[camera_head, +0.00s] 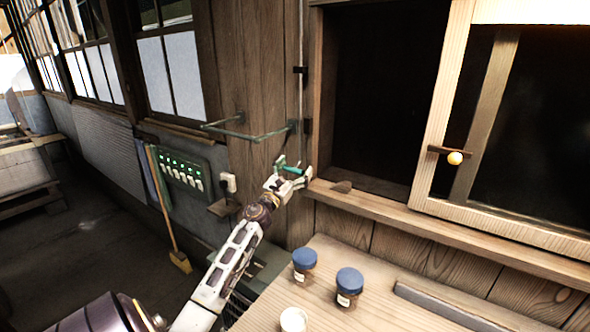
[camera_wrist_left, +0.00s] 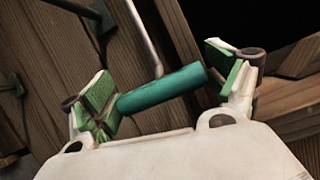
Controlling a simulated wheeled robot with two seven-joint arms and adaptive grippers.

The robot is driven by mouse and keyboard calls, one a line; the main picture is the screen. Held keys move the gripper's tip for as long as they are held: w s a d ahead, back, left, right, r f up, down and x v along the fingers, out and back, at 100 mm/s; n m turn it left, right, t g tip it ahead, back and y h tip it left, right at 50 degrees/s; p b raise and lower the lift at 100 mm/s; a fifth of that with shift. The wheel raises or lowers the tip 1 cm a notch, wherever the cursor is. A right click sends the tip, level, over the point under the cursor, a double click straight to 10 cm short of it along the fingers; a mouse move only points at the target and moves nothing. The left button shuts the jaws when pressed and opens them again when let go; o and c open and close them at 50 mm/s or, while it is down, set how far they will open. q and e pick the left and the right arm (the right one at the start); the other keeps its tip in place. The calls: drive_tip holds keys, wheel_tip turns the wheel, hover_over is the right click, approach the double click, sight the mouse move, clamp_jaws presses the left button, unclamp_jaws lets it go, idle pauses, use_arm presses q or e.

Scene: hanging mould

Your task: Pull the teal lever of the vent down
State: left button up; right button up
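The teal lever (camera_head: 291,170) of the vent is a short round handle by the wooden wall, left of the dark window opening. A thin metal rod runs up from it along the wall. My left gripper (camera_head: 286,178) is at the lever, with its fingers spread. In the left wrist view the lever (camera_wrist_left: 162,90) lies lengthwise across the gap between the green-padded fingers of my left gripper (camera_wrist_left: 168,88). Its left end is very close to the left finger; I cannot tell whether they touch. My right gripper is not in view.
A wooden window sill (camera_head: 445,217) runs right of the lever. Two blue-lidded jars (camera_head: 348,288) stand on the workbench (camera_head: 385,310) below. A green metal bracket (camera_head: 245,133) juts from the wall at the left, above a switch panel (camera_head: 184,170). A broom (camera_head: 165,215) leans further left.

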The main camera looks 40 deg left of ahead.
use_arm(q)
drive_tip(key=shift+o, duration=1.1)
drive_tip(key=shift+r, duration=0.1)
drive_tip(key=shift+s, duration=0.1)
drive_tip(key=v, duration=1.2)
drive_tip(key=shift+c, duration=0.4)
